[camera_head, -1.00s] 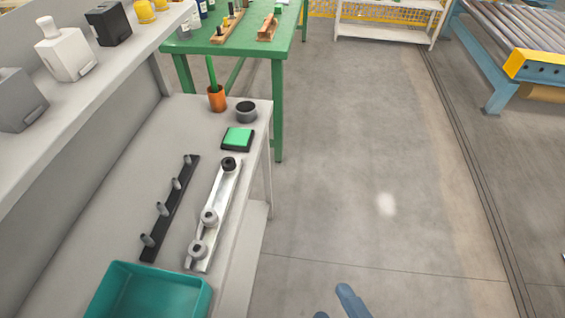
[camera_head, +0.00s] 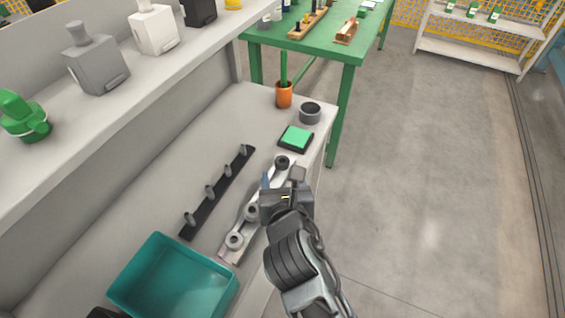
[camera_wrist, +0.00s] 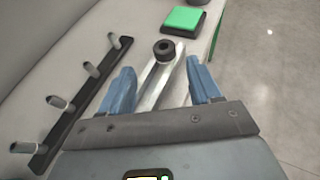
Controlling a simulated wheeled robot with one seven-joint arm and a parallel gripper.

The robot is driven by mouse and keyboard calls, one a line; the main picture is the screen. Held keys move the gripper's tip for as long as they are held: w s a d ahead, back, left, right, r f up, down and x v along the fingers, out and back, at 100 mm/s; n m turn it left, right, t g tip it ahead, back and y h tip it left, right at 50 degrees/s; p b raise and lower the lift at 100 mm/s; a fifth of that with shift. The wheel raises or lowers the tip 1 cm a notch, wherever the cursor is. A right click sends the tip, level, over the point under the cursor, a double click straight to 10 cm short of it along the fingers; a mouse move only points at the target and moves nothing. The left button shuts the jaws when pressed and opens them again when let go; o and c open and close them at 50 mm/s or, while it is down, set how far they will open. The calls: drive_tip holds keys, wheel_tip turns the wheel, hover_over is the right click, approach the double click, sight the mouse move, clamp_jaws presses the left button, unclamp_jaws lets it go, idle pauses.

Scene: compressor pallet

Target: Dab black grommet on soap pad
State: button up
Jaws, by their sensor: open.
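The black grommet (camera_head: 282,161) sits at the far end of a silver bar (camera_head: 231,255) on the grey bench. It also shows in the wrist view (camera_wrist: 164,49), beyond and between my fingertips. The soap pad (camera_head: 296,138), a green pad in a black tray, lies just past the bar's far end; it shows at the top of the wrist view (camera_wrist: 184,19). My gripper (camera_wrist: 164,82) is open and empty, above the bar and short of the grommet. In the head view my gripper (camera_head: 282,183) hides the middle of the bar. Two grey grommets (camera_head: 234,240) sit nearer on the bar.
A black rail with several grey pegs (camera_head: 215,195) lies left of the bar. A teal bin (camera_head: 172,280) stands at the near end. An orange cup (camera_head: 284,96) with a green stick and a grey round pot (camera_head: 310,113) stand behind the pad. A shelf (camera_head: 140,75) overhangs on the left.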

sight(282, 159)
drive_tip(key=shift+d+x, duration=0.15)
drive_tip(key=shift+x, duration=1.6)
drive_tip(key=shift+d+x, duration=0.15)
drive_tip(key=shift+x, duration=1.6)
drive_tip(key=shift+c, duration=0.4)
drive_tip(key=shift+f, duration=0.1)
drive_tip(key=c, duration=1)
